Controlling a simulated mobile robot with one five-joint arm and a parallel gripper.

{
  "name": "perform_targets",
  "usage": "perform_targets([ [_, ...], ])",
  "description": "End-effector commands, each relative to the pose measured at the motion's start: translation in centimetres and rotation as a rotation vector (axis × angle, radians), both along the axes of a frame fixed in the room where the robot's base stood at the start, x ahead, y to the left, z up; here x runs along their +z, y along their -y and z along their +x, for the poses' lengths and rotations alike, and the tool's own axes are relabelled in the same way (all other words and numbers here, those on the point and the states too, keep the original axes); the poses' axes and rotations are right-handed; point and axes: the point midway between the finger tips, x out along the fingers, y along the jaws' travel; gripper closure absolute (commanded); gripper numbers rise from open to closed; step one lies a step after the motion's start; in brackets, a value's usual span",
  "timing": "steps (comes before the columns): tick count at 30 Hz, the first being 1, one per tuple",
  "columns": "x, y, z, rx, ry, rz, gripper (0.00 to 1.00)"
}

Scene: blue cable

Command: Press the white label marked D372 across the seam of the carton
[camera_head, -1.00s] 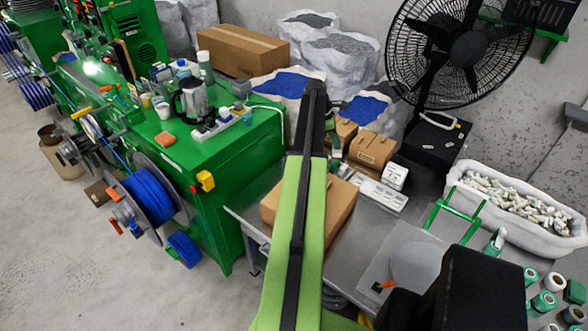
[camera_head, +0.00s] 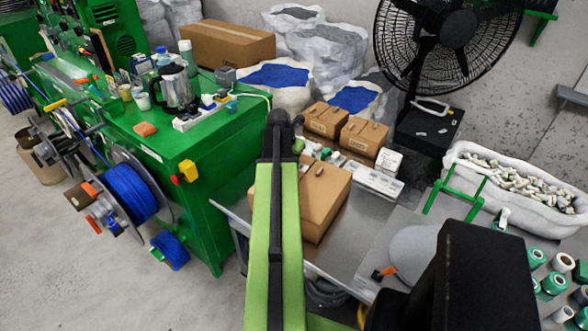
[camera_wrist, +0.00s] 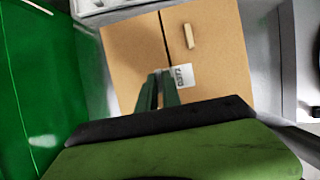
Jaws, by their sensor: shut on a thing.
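The carton (camera_head: 325,204) is a brown box on the grey metal table. In the wrist view, the carton (camera_wrist: 222,50) fills the middle, with a dark seam running down its top and a small tan tab beside the seam. My gripper (camera_wrist: 163,76) is shut on the white label (camera_wrist: 184,77), whose print reads upside down as D372. The label lies over the carton's top at the lower end of the visible seam. I cannot tell whether it touches the cardboard. In the head view my arm hides the label and most of the gripper.
A green machine (camera_head: 205,160) with a blue cable reel (camera_head: 130,192) is at left. A fan (camera_head: 450,45) stands at the back right.

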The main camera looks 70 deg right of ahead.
Motion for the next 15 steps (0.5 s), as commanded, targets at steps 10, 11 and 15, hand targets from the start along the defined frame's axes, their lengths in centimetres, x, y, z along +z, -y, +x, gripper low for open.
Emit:
perform_targets([
  [10,-0.9,0.0,0.1,0.013,-0.001,0.001,1.00],
  [11,-1.2,0.0,0.1,0.013,-0.001,0.001,1.00],
  [15,-2.7,0.0,0.1,0.011,-0.001,0.001,1.00],
])
